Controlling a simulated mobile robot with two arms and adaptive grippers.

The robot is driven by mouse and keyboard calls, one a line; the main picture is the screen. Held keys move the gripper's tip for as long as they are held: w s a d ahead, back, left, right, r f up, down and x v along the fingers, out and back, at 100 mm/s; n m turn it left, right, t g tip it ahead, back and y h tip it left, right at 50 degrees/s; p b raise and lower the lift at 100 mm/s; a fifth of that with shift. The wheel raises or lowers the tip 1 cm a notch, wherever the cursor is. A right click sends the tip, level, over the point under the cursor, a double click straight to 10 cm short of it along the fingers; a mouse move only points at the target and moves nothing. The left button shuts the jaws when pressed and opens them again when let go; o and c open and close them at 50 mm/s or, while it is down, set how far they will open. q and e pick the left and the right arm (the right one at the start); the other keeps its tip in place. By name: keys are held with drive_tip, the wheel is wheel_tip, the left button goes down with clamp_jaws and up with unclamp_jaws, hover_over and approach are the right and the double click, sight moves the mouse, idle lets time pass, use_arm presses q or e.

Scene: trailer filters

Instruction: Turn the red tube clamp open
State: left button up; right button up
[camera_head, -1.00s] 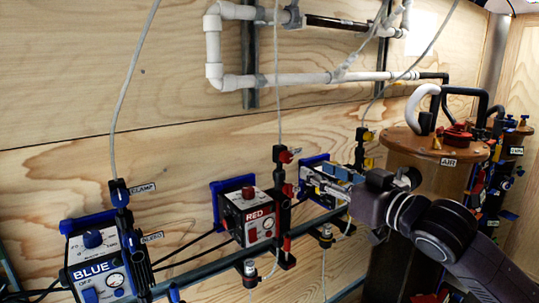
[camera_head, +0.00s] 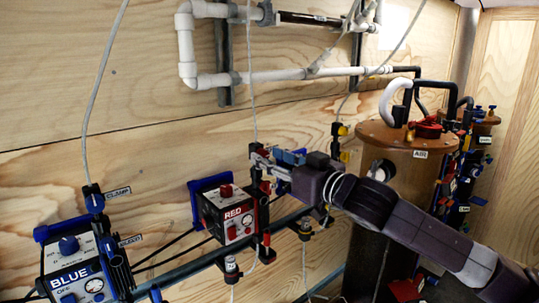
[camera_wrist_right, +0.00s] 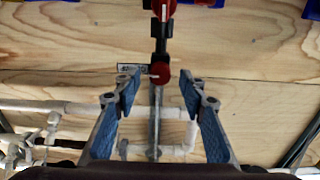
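The red tube clamp (camera_wrist_right: 161,73) is a round red knob on a dark vertical holder, with a small label beside it. In the right wrist view it shows beyond and between the two blue-padded fingers of my right gripper (camera_wrist_right: 158,88), which is open and empty. No contact with the knob is visible. In the head view, my right gripper (camera_head: 264,162) reaches in from the right to the top of the holder above the red box (camera_head: 228,212), and its fingers largely hide the clamp. My left gripper is not in view.
A second red knob (camera_wrist_right: 165,8) sits on the same holder. The blue box (camera_head: 75,268) stands at the lower left, with its own clamp (camera_head: 93,198). A brown tank (camera_head: 405,185) stands to the right behind my arm. White pipes (camera_head: 255,78) run along the wooden wall.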

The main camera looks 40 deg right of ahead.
drive_tip(key=shift+w, duration=0.3)
clamp_jaws()
idle(0.3)
